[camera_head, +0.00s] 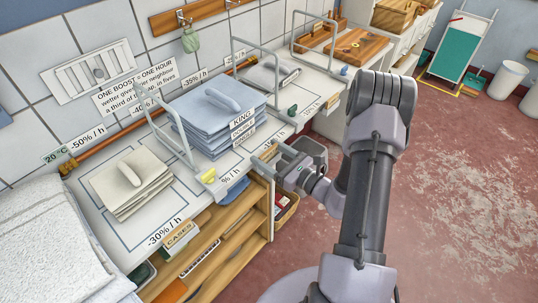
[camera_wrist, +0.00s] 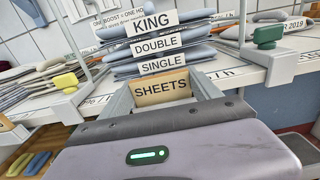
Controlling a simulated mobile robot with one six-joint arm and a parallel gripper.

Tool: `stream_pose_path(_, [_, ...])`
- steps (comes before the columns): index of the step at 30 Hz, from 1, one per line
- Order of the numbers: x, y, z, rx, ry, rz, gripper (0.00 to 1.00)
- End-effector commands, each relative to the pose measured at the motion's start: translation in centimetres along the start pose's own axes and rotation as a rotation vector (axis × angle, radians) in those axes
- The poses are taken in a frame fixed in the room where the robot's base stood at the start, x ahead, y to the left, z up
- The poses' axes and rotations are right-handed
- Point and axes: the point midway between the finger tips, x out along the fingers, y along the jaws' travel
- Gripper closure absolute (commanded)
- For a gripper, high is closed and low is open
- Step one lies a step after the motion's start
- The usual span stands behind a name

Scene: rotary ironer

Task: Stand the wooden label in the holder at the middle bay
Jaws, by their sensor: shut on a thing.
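The wooden label (camera_wrist: 162,88), tan with SHEETS printed on it, sits upright between the fingers of my gripper (camera_wrist: 168,95) in the wrist view. My gripper (camera_head: 272,160) is shut on it, in front of the shelf edge at the middle bay. In the head view the label is too small to make out clearly. Behind it is the middle bay's stack of folded blue sheets (camera_head: 205,110), with white KING, DOUBLE and SINGLE tags (camera_wrist: 160,43). I cannot make out the holder at the middle bay.
A CASES label (camera_head: 180,235) is at the front of the left bay, below a cream stack (camera_head: 130,180). Yellow (camera_head: 208,176) and green (camera_head: 292,110) pieces sit on the counter edge either side of the middle bay. Wire dividers (camera_head: 160,120) rise between bays. Open floor lies right.

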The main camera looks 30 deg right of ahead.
Motion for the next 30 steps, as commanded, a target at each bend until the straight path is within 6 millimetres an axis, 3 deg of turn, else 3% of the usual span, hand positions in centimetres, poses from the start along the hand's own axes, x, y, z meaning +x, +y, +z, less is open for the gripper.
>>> stream_pose_path(1, [0.0,0.0,-0.1,0.000,0.000,0.000,0.24])
stream_pose_path(4, [0.0,0.0,-0.1,0.000,0.000,0.000,0.06])
stream_pose_path(14, [-0.2,0.0,0.1,0.001,0.001,-0.001,0.06])
stream_pose_path(17, [-1.5,-0.1,0.1,0.002,0.002,-0.004,0.06])
stream_pose_path(24, [-7.7,-0.2,0.2,0.003,0.001,-0.007,0.06])
stream_pose_path(30, [-11.3,-0.1,0.1,0.001,0.001,-0.003,0.06])
